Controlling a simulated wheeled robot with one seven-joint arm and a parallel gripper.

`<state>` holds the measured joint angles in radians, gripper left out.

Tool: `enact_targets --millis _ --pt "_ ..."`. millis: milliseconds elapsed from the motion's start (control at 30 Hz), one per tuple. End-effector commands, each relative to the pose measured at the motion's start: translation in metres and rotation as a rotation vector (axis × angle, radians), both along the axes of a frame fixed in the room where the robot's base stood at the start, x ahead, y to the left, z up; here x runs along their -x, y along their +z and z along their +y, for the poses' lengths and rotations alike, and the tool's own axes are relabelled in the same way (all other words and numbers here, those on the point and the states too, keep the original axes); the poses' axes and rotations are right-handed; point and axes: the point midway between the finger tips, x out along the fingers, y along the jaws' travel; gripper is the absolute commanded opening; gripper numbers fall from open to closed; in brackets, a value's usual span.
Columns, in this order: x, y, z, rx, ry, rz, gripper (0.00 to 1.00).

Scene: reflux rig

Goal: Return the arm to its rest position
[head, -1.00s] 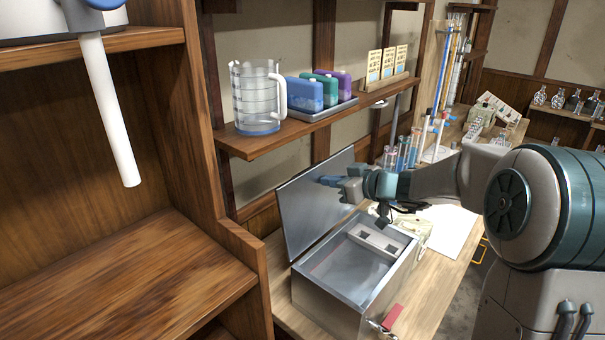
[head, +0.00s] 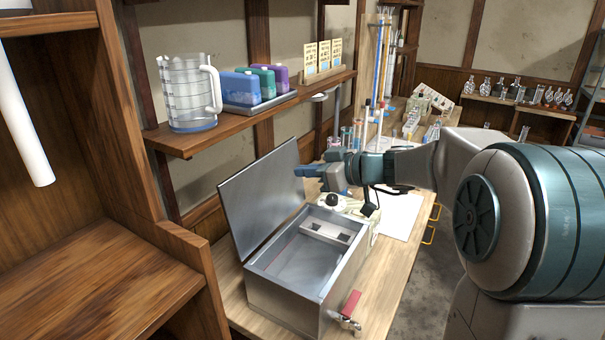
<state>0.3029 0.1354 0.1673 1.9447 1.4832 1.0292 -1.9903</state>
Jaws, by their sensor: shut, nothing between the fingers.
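My gripper (head: 302,171) has blue fingers pointing left in the head view. It is shut and empty. It hangs in the air above the far side of an open metal box (head: 290,308), in front of the box's raised lid (head: 262,195). My teal and white arm reaches in from the right, bent at the elbow.
The box has a red-handled tap (head: 350,305) at its front. A shelf (head: 225,128) above holds a clear jug (head: 188,92) and coloured blocks on a tray (head: 258,102). Glassware and white paper (head: 402,215) lie beyond. Open floor shows at the right.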

Motion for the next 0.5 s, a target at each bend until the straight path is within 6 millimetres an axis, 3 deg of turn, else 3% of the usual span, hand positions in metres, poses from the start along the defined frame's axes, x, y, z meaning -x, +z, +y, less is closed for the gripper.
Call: enact_targets --millis 267,367,500 --pt "0.011 -0.004 0.004 0.015 0.006 0.048 0.0" --pt "0.035 -0.014 0.01 0.05 0.009 0.149 0.0" --pt "0.083 -0.036 0.013 0.133 -0.025 0.358 0.0"
